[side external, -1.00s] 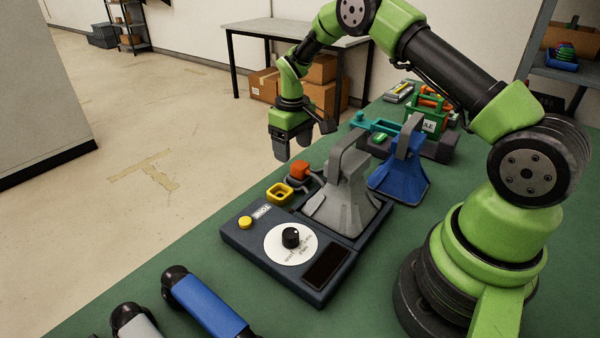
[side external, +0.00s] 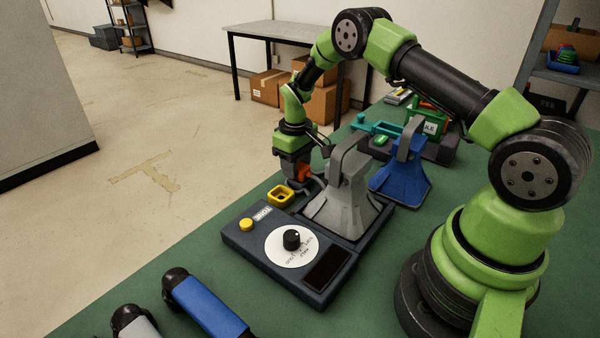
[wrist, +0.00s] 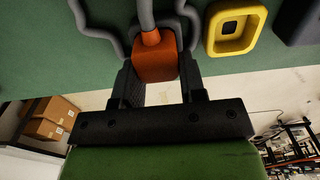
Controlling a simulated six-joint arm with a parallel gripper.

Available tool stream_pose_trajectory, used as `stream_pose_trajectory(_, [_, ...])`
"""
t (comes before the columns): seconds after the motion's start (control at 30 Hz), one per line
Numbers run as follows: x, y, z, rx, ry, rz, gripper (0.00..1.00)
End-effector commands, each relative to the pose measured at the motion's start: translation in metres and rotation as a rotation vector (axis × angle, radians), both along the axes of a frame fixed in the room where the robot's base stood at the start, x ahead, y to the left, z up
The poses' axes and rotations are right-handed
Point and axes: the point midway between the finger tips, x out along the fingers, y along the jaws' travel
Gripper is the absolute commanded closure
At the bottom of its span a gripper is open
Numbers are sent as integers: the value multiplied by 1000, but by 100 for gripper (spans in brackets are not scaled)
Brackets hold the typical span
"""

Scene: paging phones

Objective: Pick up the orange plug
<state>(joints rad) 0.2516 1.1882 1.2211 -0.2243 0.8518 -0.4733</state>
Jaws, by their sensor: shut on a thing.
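The orange plug (side external: 303,172) is between the fingers of my gripper (side external: 295,180) beside the grey cradle. In the wrist view the orange plug (wrist: 155,60) sits between the two dark fingers of my gripper (wrist: 160,75), which is shut on it. A grey cable runs from the plug's far end. The fingers hide part of the plug in the side view. I cannot tell whether the plug touches what is under it.
The grey cradle (side external: 345,200) stands just right of my gripper, with a blue cradle (side external: 402,180) behind. Blue and grey handsets lie at the front.

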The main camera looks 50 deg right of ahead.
Motion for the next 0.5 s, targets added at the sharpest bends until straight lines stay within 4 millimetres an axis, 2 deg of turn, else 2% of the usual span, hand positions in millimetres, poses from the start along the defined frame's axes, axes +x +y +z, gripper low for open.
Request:
stream_pose_trajectory(0.17, [1,0,9,-1,-4,0,86])
stream_pose_trajectory(0.5, [1,0,75,-1,-6,0,86])
